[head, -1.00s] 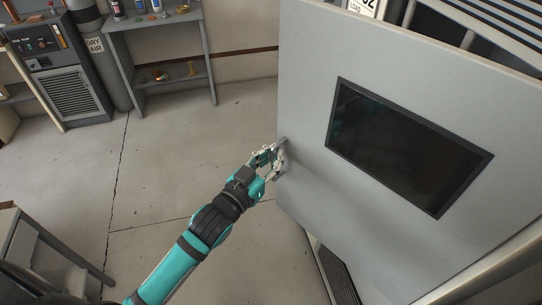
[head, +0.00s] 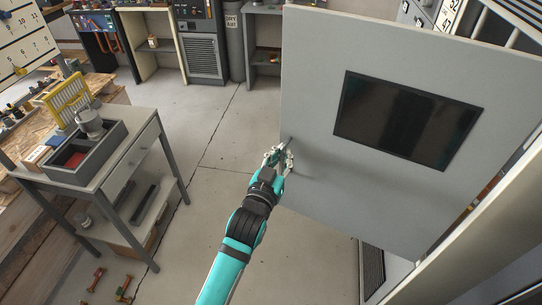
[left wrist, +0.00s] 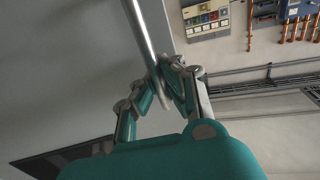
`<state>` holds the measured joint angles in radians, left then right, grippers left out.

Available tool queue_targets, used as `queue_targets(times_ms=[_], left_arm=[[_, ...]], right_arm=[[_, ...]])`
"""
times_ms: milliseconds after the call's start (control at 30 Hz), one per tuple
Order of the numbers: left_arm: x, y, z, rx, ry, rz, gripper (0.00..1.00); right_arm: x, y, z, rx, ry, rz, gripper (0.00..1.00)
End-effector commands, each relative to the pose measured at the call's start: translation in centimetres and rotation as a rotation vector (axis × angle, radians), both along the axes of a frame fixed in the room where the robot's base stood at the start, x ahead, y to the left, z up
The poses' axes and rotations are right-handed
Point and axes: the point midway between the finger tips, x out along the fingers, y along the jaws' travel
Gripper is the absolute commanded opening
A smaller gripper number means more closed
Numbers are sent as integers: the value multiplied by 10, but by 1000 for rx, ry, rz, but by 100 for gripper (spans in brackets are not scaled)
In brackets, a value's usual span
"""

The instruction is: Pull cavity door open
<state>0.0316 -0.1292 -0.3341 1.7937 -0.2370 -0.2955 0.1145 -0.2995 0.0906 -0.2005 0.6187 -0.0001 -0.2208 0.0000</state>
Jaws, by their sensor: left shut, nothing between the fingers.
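The grey cavity door (head: 310,90) with a dark window panel (head: 405,120) stands swung out from its cabinet on the right of the head view. My left gripper (head: 280,153) is at the door's left edge, beside the handle (head: 289,140). In the left wrist view the handle is a slim metal bar (left wrist: 146,35) running down to the fingertips (left wrist: 166,75) against the door face (left wrist: 70,70). The fingers are shut with nothing between them; whether they touch the bar is unclear. My right gripper is not in view.
A grey side table (head: 150,140) with a tray (head: 88,155) stands at left, small tools on the floor below it. A rack (head: 203,45) and shelves line the back wall. Floor (head: 215,120) between table and door is clear. The cabinet frame (head: 480,230) is at right.

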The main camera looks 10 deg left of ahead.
Motion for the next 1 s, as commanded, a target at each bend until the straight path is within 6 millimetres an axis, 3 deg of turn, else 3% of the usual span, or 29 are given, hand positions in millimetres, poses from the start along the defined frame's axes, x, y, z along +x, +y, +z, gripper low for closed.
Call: queue_targets(times_ms=[33,267,467,633,1000], left_arm=[[0,-1,0,1,0,-1,6],[-1,0,0,0,1,1,34],[-1,0,0,-1,0,1,34],[-10,3,-1,0,2,1,34],[-79,22,-5,1,10,-1,34]], right_arm=[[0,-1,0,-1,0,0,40],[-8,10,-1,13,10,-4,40],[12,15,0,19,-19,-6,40],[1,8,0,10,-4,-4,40],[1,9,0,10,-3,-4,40]])
